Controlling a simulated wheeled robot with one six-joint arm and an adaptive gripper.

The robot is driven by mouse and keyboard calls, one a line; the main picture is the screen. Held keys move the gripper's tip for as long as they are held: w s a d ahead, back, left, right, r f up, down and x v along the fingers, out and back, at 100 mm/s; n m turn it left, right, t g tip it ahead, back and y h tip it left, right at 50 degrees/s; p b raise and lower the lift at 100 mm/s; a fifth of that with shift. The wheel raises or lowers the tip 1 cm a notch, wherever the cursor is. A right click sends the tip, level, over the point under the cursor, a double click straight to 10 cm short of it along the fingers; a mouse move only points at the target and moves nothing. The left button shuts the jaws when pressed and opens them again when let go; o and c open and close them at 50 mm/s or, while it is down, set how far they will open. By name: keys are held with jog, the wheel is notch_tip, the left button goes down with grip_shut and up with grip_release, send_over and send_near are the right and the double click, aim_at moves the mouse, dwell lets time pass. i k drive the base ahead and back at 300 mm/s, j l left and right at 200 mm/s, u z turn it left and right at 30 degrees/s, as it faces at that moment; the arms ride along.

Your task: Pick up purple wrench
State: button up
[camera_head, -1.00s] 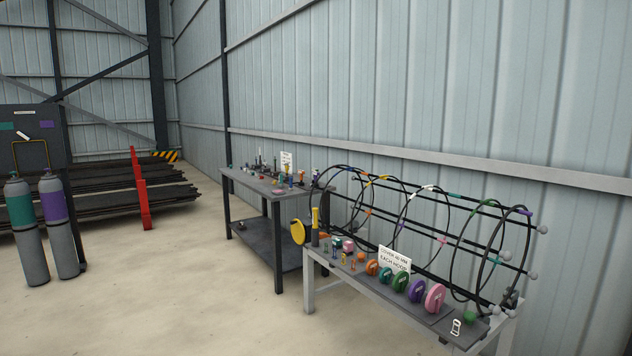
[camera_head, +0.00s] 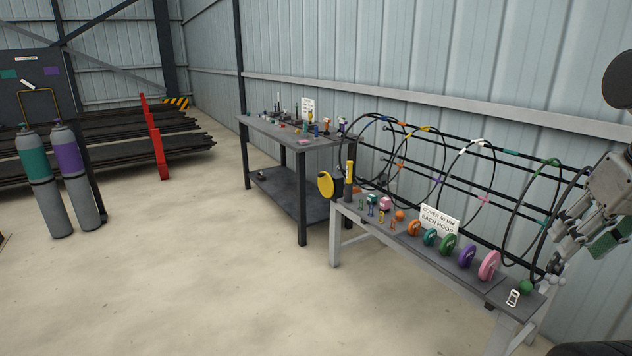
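I cannot make out a purple wrench. Small tools and parts, too small to tell apart, stand on the dark back table (camera_head: 266,123). A purple disc (camera_head: 467,256) stands among coloured discs on the front bench (camera_head: 405,239), but it is a round disc, not a wrench. My gripper (camera_head: 580,238) is at the right edge, beside the right end of the hoop cage, pointing down and left. Whether the fingers are open or shut is unclear.
A black hoop cage (camera_head: 473,141) stands along the back of the front bench, near the wall. Gas cylinders (camera_head: 78,178) stand at left. The floor between is clear.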

aim_at(342, 122)
jog(key=i+j+u, duration=0.3)
jog(key=i, duration=0.15)
jog(key=i+j+u, duration=0.2)
jog(key=i+u, duration=0.15)
jog(key=i, duration=0.15)
jog(key=i+u, duration=0.3)
jog(key=i, duration=0.2)
jog(key=i+j+z, duration=0.15)
jog(key=i, duration=0.4)
jog(key=i+z, duration=0.15)
jog(key=i, duration=0.4)
jog(key=i+j+z, duration=0.15)
jog(key=i+j, duration=0.15)
jog(key=i, duration=0.25)
jog(key=i+j+z, duration=0.8)
jog(key=i, duration=0.15)
jog(key=i+j+z, duration=1.1)
jog(key=j, duration=0.4)
